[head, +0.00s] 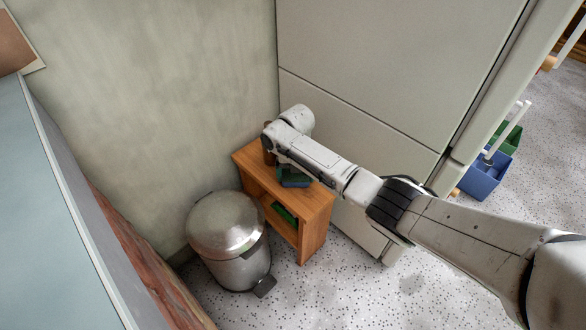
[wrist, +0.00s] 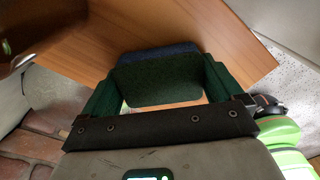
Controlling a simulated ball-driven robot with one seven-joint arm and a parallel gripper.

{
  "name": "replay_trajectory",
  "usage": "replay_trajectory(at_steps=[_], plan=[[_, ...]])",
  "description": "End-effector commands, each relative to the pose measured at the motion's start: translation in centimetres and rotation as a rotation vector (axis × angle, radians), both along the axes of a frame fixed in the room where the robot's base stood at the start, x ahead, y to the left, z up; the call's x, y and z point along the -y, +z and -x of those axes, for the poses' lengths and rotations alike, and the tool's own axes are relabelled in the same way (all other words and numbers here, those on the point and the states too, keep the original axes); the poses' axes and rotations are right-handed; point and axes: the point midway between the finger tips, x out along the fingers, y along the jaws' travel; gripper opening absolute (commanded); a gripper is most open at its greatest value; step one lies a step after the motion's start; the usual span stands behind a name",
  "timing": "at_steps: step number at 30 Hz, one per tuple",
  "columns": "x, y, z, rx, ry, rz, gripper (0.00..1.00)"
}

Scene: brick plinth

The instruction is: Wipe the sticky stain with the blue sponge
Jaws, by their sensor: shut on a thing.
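The blue sponge (head: 294,183) has a dark green face and a blue side. It is at the top of the small wooden cabinet (head: 318,205), partly covered by my arm in the head view. In the wrist view the sponge (wrist: 158,84) sits between the two green fingers of my gripper (wrist: 160,88), which is shut on it. The wooden top (wrist: 100,25) lies just beyond the sponge; I cannot tell whether they touch. The sticky stain does not show in either view.
A brown object (head: 268,157) stands at the cabinet's back corner, beside my wrist. Green items (head: 284,213) lie on the shelf below. A metal pedal bin (head: 226,235) stands left of the cabinet. The wall and a large pale cupboard (head: 380,70) close in behind.

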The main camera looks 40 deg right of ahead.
Motion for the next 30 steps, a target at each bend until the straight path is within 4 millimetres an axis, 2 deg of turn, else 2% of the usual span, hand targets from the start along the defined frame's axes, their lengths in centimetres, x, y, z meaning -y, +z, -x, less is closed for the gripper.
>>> replay_trajectory(at_steps=[30], plan=[[0.1,-0.1,5.6,-0.004,-0.001,-0.002,0.69]])
